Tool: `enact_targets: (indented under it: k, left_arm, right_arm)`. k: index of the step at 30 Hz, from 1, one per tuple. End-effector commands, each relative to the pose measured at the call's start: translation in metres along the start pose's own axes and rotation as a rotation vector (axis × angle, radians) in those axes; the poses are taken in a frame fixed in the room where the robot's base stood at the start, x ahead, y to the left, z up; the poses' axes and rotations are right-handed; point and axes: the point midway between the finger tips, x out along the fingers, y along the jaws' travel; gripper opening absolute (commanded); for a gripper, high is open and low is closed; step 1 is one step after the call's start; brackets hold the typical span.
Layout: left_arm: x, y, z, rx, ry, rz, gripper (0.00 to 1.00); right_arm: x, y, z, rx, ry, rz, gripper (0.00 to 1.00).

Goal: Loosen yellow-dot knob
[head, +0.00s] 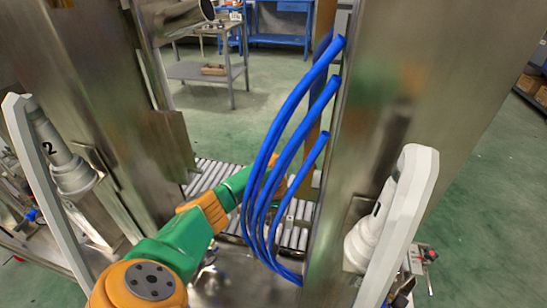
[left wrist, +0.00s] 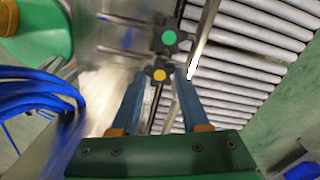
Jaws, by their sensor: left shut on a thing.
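In the left wrist view the yellow-dot knob (left wrist: 160,75) is a dark lobed knob with a yellow centre. My left gripper (left wrist: 159,83) is shut on it, with one blue-grey finger on each side. A similar dark knob with a green dot (left wrist: 169,38) sits just above it in the picture and is not held. In the head view my green and orange left arm reaches from the lower left to behind the blue hoses. Its fingers and both knobs cannot be made out there. My right gripper is in neither view.
Several blue hoses (head: 273,160) hang in front of my left arm's far end. Steel panels (head: 95,75) stand on both sides of the opening. A roller conveyor (head: 208,178) runs behind, and white numbered units (head: 376,226) stand at left and right.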

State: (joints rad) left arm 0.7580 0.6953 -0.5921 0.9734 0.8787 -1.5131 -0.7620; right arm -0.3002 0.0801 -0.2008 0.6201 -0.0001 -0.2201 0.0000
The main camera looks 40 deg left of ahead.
Motion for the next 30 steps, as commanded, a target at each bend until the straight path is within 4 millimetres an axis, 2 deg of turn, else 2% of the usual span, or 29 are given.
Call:
enact_targets:
  k: [1, 3, 12, 13, 15, 16, 25, 30]
  left_arm:
    - [-0.009, 0.002, -0.001, -0.054, 0.002, 0.007, 0.00]
    - [-0.007, 0.001, -0.001, -0.134, 0.002, 0.006, 0.00]
    - [-0.001, 0.000, -0.001, -0.179, 0.002, 0.001, 0.00]
    - [-0.001, 0.000, -0.001, -0.179, 0.002, 0.001, 0.50]
    - [-0.001, 0.000, -0.001, -0.178, 0.002, 0.001, 0.69]
    - [-0.001, 0.000, -0.001, -0.178, 0.002, 0.001, 0.75]
    - [-0.005, 0.000, -0.001, -0.178, 0.001, 0.002, 0.75]
    - [-0.041, -0.001, -0.001, -0.176, 0.002, 0.000, 0.75]
  right_arm:
    - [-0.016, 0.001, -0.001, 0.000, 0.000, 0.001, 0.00]
    - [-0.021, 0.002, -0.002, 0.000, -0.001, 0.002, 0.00]
    - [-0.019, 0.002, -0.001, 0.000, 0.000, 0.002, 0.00]
    - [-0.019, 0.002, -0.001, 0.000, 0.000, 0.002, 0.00]
    - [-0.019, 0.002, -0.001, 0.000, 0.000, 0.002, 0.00]
    - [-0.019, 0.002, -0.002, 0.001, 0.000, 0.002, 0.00]
    - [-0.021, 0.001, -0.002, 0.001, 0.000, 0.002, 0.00]
    - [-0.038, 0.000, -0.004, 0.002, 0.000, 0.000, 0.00]
